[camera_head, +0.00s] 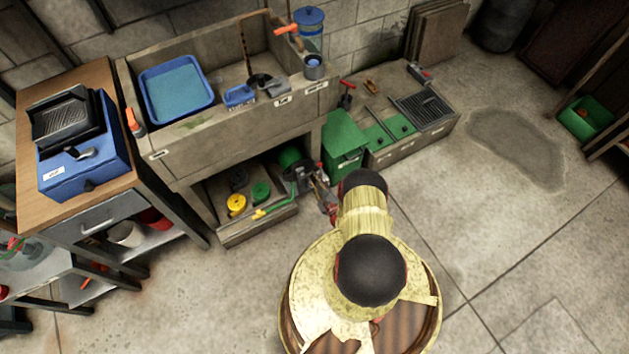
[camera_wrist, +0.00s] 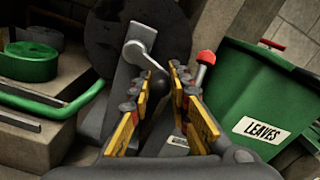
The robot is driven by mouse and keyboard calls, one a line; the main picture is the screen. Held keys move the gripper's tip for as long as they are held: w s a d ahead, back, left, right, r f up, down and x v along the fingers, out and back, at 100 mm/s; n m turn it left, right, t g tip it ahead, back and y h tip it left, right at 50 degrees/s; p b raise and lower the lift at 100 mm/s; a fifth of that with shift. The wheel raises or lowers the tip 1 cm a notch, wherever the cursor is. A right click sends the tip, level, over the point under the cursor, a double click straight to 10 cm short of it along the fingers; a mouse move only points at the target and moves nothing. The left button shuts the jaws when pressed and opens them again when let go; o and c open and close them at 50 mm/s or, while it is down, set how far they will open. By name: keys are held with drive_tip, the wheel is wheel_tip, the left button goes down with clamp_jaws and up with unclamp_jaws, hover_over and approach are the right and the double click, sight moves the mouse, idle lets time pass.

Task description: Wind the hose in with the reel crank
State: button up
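The hose reel shows in the wrist view as a large dark disc (camera_wrist: 112,28) on a grey stand. A bent metal crank arm (camera_wrist: 138,52) sits on its face. A red knob on a grey stem (camera_wrist: 205,58) shows just beyond my right finger; the finger hides where the stem joins. Green hose (camera_wrist: 60,106) runs off to the left. My gripper (camera_wrist: 161,72) is open, its fingers apart and pointing at the crank, with nothing clearly held between them. In the head view the green reel (camera_head: 289,158) is under the sink bench, and my gripper (camera_head: 322,190) is close to it.
A green bin labelled LEAVES (camera_wrist: 262,100) stands close on the right of my gripper; it also shows in the head view (camera_head: 343,142). Yellow (camera_head: 237,203) and green (camera_head: 261,191) round items lie on the low shelf. The sink bench (camera_head: 235,128) overhangs the reel. Open floor (camera_head: 480,215) lies right.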

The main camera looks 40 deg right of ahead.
clamp_jaws()
drive_tip(key=shift+f, duration=0.1)
